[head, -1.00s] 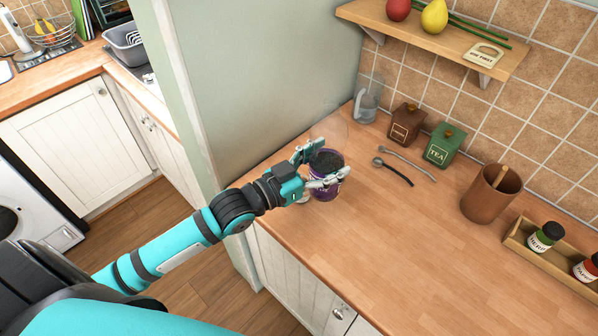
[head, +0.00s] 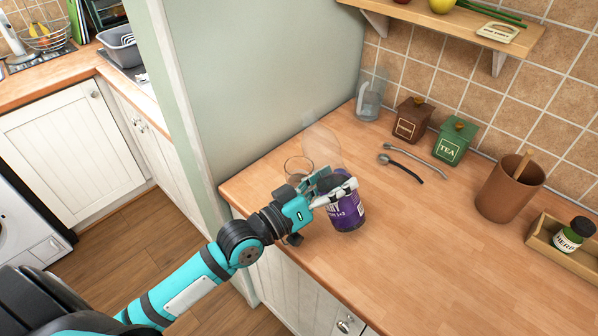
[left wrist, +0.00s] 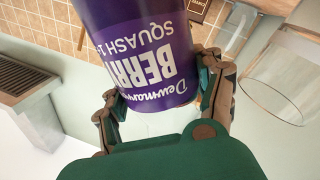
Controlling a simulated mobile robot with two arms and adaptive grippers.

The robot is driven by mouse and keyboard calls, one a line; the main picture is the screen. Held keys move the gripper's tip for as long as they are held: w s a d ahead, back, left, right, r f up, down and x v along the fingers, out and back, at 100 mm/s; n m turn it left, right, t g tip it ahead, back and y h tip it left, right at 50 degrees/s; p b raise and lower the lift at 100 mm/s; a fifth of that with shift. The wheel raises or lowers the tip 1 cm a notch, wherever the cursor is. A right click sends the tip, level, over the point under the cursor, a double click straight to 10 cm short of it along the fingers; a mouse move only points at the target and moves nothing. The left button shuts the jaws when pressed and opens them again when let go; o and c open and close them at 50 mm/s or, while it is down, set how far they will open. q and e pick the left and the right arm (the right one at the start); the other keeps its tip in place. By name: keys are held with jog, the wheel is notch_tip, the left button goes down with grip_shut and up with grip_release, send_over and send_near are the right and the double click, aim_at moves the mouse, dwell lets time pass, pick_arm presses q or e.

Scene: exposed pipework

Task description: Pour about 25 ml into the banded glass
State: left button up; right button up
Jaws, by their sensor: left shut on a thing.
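My left gripper (head: 328,192) is shut on a purple squash bottle (head: 347,212) above the wooden counter's near left part. Its lettering faces the head camera, and the fingers hide part of it. The bottle fills the middle of the left wrist view (left wrist: 140,50), with a finger on each side. A clear glass (head: 299,167) stands on the counter just behind and left of the gripper; it also shows at the right of the left wrist view (left wrist: 285,80). My right gripper is not in view.
A glass jug (head: 369,98) stands by the wall, with a brown canister (head: 411,120) and a green tea canister (head: 454,141). Two spoons (head: 412,166) lie in front. A brown pot (head: 508,190) and spice tray (head: 556,245) stand right. The front counter is clear.

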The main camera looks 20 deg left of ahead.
aim_at(352, 195)
pick_arm(q)
jog(key=shift+f+n+b, duration=0.4)
jog(key=shift+f, duration=0.3)
jog(key=shift+s+d+n+t, duration=0.1)
jog(key=shift+d+n+t, duration=0.25)
jog(key=shift+n, duration=0.25)
jog(key=shift+s+d+f+n, duration=0.1)
jog(key=shift+d+n, duration=0.05)
jog(key=shift+n, duration=0.15)
jog(key=shift+s+d+r+n+t+y, duration=0.25)
jog(key=shift+d+r+n, duration=0.25)
jog(key=shift+n, duration=0.5)
jog(key=shift+s+d+f+n+b, duration=0.15)
jog(key=shift+d+f+n+b, duration=0.4)
jog(key=shift+n, duration=0.35)
jog(key=r+n+p, duration=0.1)
jog(key=r+n+y+p, duration=0.1)
jog(key=shift+s+d+r+n+t, duration=0.2)
jog(key=shift+d+r+n+t, duration=0.05)
jog(key=shift+d+n+t, duration=0.15)
jog(key=shift+s+d+r+n+p, duration=0.1)
jog(key=shift+d+r+n+p, duration=0.15)
jog(key=shift+n+p, duration=0.6)
jog(key=shift+f, duration=0.2)
jog(key=shift+n, duration=0.25)
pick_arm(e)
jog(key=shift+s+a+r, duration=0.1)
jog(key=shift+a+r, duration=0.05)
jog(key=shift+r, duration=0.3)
